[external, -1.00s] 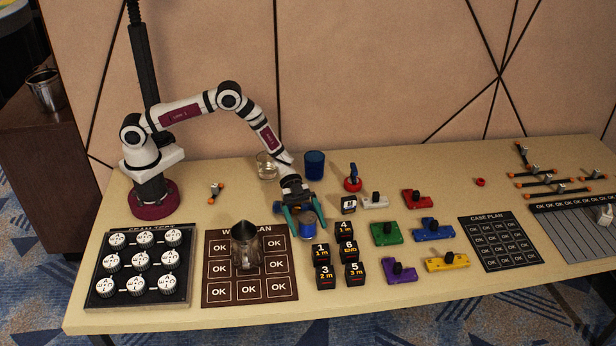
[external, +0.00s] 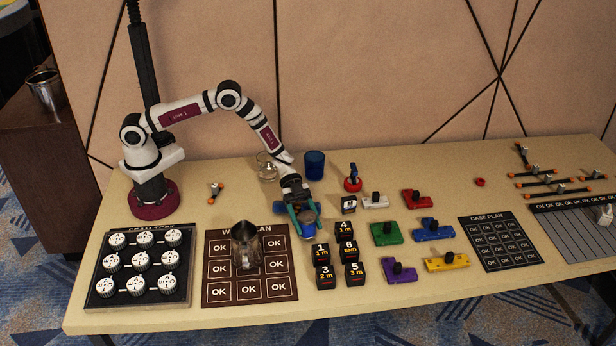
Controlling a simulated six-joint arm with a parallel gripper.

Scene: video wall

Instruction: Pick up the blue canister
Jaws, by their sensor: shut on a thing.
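The blue canister (external: 309,229) stands on the table near its middle, to the left of the black number cubes. It is small, with a greyish top. My gripper (external: 305,219) reaches down to it from above, with its teal fingers closed around its upper part. The fingers hide part of the canister's side. I cannot tell whether the canister's base is clear of the table.
A dark blue cup (external: 314,165) and a clear glass (external: 267,166) stand behind my gripper. A metal pitcher (external: 245,248) stands on the OK board (external: 215,292) to the left. Several number cubes (external: 344,229) sit close to the right. Coloured blocks (external: 386,234) lie further right.

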